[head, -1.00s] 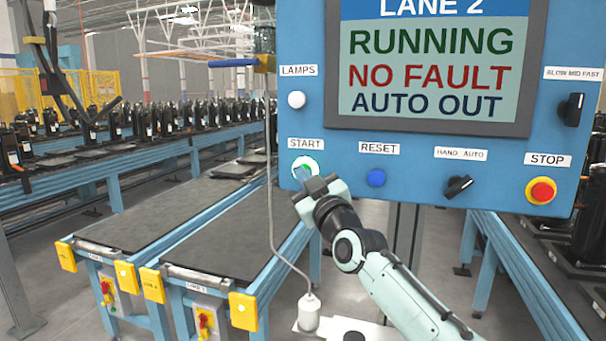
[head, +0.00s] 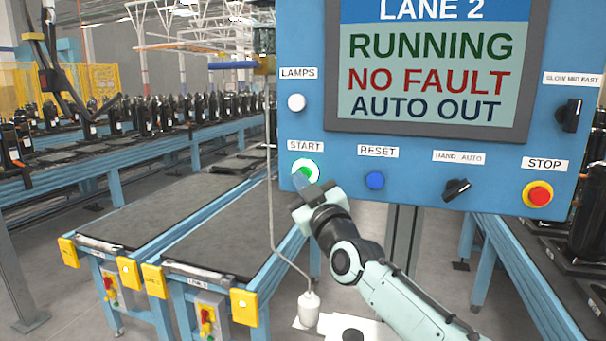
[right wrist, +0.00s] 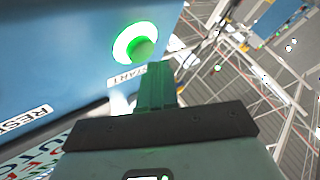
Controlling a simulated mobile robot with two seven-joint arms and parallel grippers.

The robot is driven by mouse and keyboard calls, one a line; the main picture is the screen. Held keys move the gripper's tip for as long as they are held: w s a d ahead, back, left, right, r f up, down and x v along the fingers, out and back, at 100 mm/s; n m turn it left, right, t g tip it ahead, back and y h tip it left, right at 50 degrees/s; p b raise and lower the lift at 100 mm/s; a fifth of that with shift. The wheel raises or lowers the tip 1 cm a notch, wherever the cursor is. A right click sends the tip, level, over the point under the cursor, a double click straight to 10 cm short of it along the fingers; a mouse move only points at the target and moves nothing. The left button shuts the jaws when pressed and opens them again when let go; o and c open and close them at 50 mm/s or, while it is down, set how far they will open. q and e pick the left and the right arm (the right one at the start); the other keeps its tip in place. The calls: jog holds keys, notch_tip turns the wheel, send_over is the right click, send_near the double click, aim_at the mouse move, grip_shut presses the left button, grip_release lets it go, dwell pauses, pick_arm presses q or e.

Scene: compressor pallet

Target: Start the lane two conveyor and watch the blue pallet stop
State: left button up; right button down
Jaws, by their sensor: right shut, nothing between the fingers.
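The blue control panel (head: 420,165) carries a LANE 2 screen (head: 428,70) that reads RUNNING, NO FAULT, AUTO OUT. The green START button (head: 306,170) is lit, and it also shows with a bright ring in the right wrist view (right wrist: 137,47). My right gripper (head: 304,184) is shut and empty just below and in front of this button. In the right wrist view its closed fingers (right wrist: 156,86) point up beside the button, seemingly apart from it. Two dark-topped conveyor lanes (head: 200,225) lie left of the panel. I see no blue pallet. My left gripper is not in view.
On the panel are a blue RESET button (head: 375,180), a HAND/AUTO switch (head: 456,189), a red STOP button (head: 538,194), a speed knob (head: 569,115) and a white lamp button (head: 296,102). A pendant (head: 308,308) hangs on a cable. Compressors (head: 150,112) line the rear conveyor.

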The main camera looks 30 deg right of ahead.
jog(key=shift+s+a+p, duration=1.5)
jog(key=shift+s+a, duration=0.1)
jog(key=shift+a, duration=0.3)
